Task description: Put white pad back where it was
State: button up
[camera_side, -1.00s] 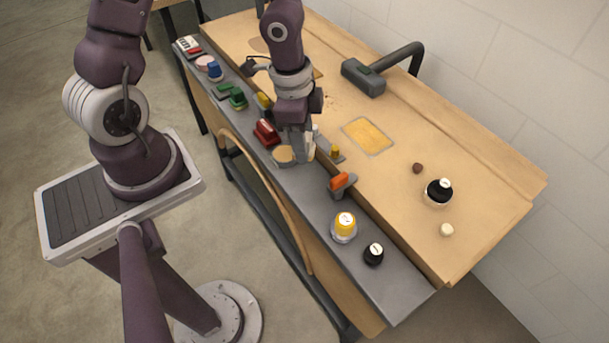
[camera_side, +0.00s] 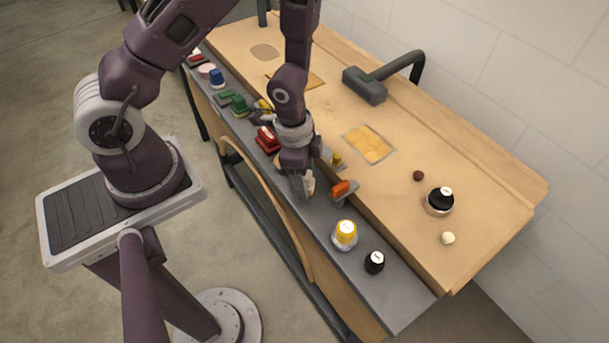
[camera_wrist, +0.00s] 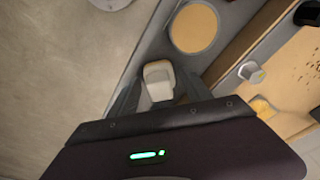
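A small off-white block, which I take to be the white pad (camera_wrist: 158,80), sits between the two fingers of my gripper in the wrist view. In the side view the white pad (camera_side: 309,184) shows as a pale sliver beside the fingers. My gripper (camera_side: 301,190) points down at the grey ledge, left of the orange-handled switch (camera_side: 343,189). The fingers appear closed on the pad. A round tan disc (camera_wrist: 194,27) lies on the grey ledge just beyond the pad in the wrist view. My gripper hides that disc in the side view.
A dark hammer-shaped fixture (camera_side: 366,86) stands on the wooden bench (camera_side: 440,130). The bench around the yellow patch (camera_side: 369,144) is mostly clear.

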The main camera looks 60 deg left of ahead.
jog(key=shift+r, duration=0.15)
jog(key=s+a+r+n+t+y, duration=0.1)
jog(key=s+a+r+n+y, duration=0.15)
jog(key=r, duration=1.05)
jog(key=s+a+r+n+t+y, duration=0.1)
jog(key=s+a+r+n, duration=0.15)
jog(key=r, duration=0.95)
jog(key=s+d+r+n+t+h, duration=0.2)
jog(key=s+d+r+n, duration=0.1)
jog(key=s+r, duration=0.3)
jog(key=shift+s+d+r+n+t, duration=0.3)
jog(key=shift+s+d+r+n, duration=0.15)
jog(key=shift+s, duration=0.5)
jog(key=shift+a+h, duration=0.1)
jog(key=shift+h, duration=0.15)
